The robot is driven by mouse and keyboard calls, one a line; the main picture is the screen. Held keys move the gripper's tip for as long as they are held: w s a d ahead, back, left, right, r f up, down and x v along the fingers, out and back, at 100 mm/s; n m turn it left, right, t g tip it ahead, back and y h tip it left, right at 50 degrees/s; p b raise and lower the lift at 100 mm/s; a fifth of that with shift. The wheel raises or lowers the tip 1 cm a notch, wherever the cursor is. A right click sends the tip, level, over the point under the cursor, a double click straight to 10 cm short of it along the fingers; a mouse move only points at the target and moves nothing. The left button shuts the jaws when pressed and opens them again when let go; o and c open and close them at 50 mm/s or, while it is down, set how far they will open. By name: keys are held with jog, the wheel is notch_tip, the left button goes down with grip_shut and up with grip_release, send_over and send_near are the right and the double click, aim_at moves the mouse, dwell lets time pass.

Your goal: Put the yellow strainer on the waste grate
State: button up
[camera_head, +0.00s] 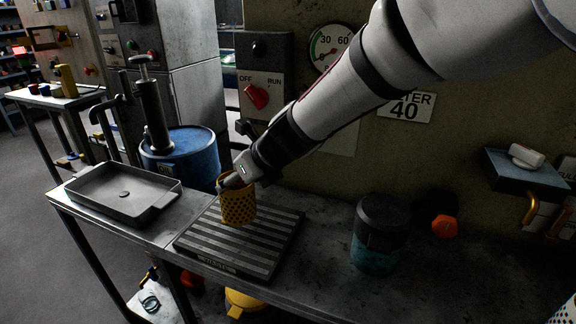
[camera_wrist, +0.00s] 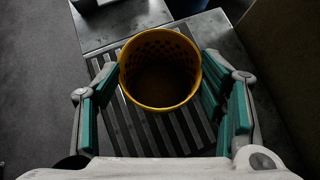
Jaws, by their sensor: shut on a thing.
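The yellow strainer (camera_head: 238,208) is a perforated, cup-shaped vessel, roughly upright over the left back part of the waste grate. My gripper (camera_head: 232,181) is shut on it near its rim. In the wrist view the strainer (camera_wrist: 160,98) shows its open round mouth, and it looks empty. The green-padded fingers of my gripper (camera_wrist: 160,68) flank it on both sides. The waste grate (camera_head: 262,240) is a dark, striped flat plate on the bench, and its slats (camera_wrist: 125,128) show beneath the strainer. I cannot tell whether the strainer's base touches the grate.
A grey shallow tray (camera_head: 105,203) sits left of the grate. A blue drum with a pump (camera_head: 185,158) stands behind. A dark-lidded teal jar (camera_head: 377,240) and an orange knob (camera_head: 445,227) are to the right. A control panel (camera_head: 265,85) rises behind my arm.

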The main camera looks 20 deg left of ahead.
aim_at(246, 190)
jog(key=shift+f+b, duration=1.35)
jog(key=shift+f, duration=0.4)
jog(key=shift+f, duration=0.15)
jog(key=o, duration=1.3)
jog(key=shift+c, duration=0.2)
jog(key=shift+r, duration=0.2)
jog(key=p+v, duration=0.3)
jog(key=v, duration=0.9)
jog(key=shift+p, duration=0.3)
